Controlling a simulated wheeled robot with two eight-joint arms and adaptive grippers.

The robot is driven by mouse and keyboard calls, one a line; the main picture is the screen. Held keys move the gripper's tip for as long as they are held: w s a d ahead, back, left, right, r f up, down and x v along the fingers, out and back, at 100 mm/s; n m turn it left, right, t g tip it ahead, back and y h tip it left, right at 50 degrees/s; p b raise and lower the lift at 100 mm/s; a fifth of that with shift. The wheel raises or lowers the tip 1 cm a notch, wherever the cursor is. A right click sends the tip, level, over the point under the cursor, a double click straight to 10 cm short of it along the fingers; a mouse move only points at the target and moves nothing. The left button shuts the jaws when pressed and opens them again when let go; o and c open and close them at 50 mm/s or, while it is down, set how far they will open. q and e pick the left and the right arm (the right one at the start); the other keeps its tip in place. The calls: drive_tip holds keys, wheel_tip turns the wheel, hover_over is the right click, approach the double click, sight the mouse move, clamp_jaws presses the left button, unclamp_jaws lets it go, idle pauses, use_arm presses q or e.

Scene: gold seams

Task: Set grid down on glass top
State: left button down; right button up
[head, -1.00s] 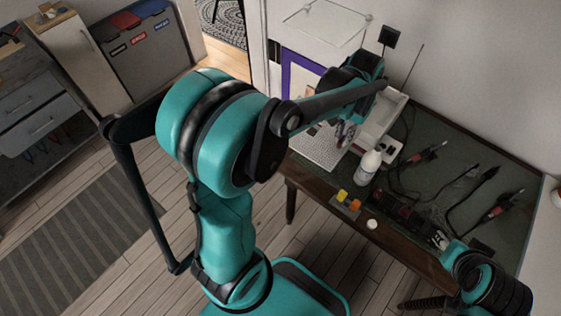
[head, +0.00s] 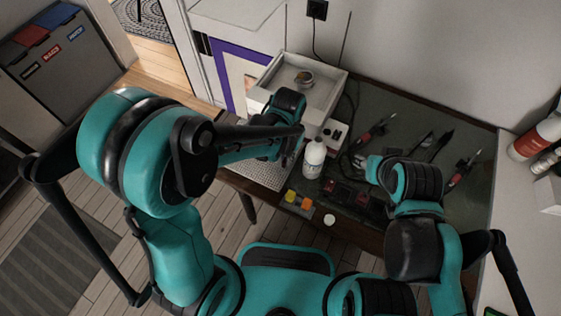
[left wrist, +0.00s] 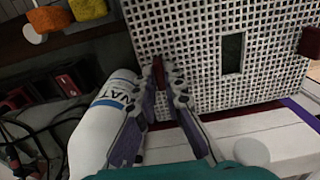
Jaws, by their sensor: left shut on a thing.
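The white perforated grid (head: 262,174) is at the left end of the table, beside the bottle. In the left wrist view the grid (left wrist: 190,45) fills the upper right, with a dark rectangular opening and a dark red knob (left wrist: 311,42) at its far side. My left gripper (left wrist: 159,72) is shut on a dark red tab at the grid's near edge. In the head view my left gripper (head: 288,158) is partly hidden by its own arm. The dark glass top (head: 400,128) covers the table. I cannot tell whether the grid touches it.
A white bottle (head: 314,160) stands close to my left gripper. A white open box (head: 298,84) with a small round item is behind. Orange and yellow blocks (head: 298,200) and a white disc (head: 329,220) lie at the front edge. Several cabled tools (head: 377,130) occupy the right.

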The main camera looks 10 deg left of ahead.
use_arm(q)
wheel_tip(320, 180, down, 6)
drive_tip(key=shift+w+r+b, duration=0.1)
drive_tip(key=shift+r+b, duration=0.1)
drive_tip(key=shift+b, duration=0.85)
drive_tip(key=shift+r, duration=0.1)
drive_tip(key=c, duration=1.6)
unclamp_jaws()
